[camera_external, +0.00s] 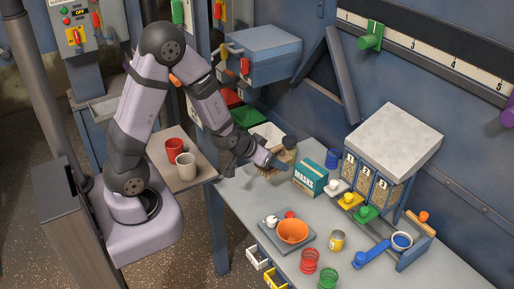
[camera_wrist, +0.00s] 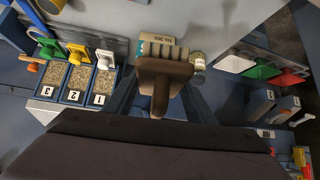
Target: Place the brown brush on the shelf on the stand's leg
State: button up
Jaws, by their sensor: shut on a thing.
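The brown brush (camera_wrist: 165,72) is between the fingers of my gripper (camera_wrist: 160,105), which is shut on it. In the external view, the brush's tan bristle part (camera_external: 267,171) shows beside my gripper (camera_external: 272,160), above the back left part of the table. Whether it touches the table is unclear. A small tan shelf (camera_external: 204,171) stands at the left of the table, near the table's leg (camera_external: 216,232). A red cup (camera_external: 175,148) and a cream cup (camera_external: 186,167) stand on it. The shelf is not clearly visible in the wrist view.
A teal masks box (camera_external: 309,180) stands right of my gripper. A white bin (camera_external: 268,131) and a green bin (camera_external: 247,117) are behind it. An orange bowl (camera_external: 292,232) sits on a grey plate in front. A dispenser (camera_external: 395,140) stands at the right.

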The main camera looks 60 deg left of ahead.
jog(key=s+a+r+n+g+y, duration=0.1)
jog(key=s+a+n+g+y, duration=0.2)
jog(key=s+a+n, duration=0.55)
jog(key=s+a+n+g+y, duration=0.3)
jog(key=s+a, duration=0.6)
jog(key=a, duration=0.8)
jog(key=s+a+r+n+g+y, duration=0.15)
jog(key=s+a+n+g, duration=0.25)
jog(key=s+a+n, duration=0.55)
jog(key=s+a+f+m+t+b, duration=0.1)
jog(key=s+a+f+m+b, duration=0.4)
jog(key=s+a+f+b, duration=0.5)
jog(key=p, duration=1.1)
send_near(160, 136)
jog(key=a, duration=0.3)
jog(key=shift+s+r, duration=0.1)
jog(key=shift+r, duration=0.15)
jog(key=shift+f+p, duration=0.3)
jog(key=shift+f, duration=1.5)
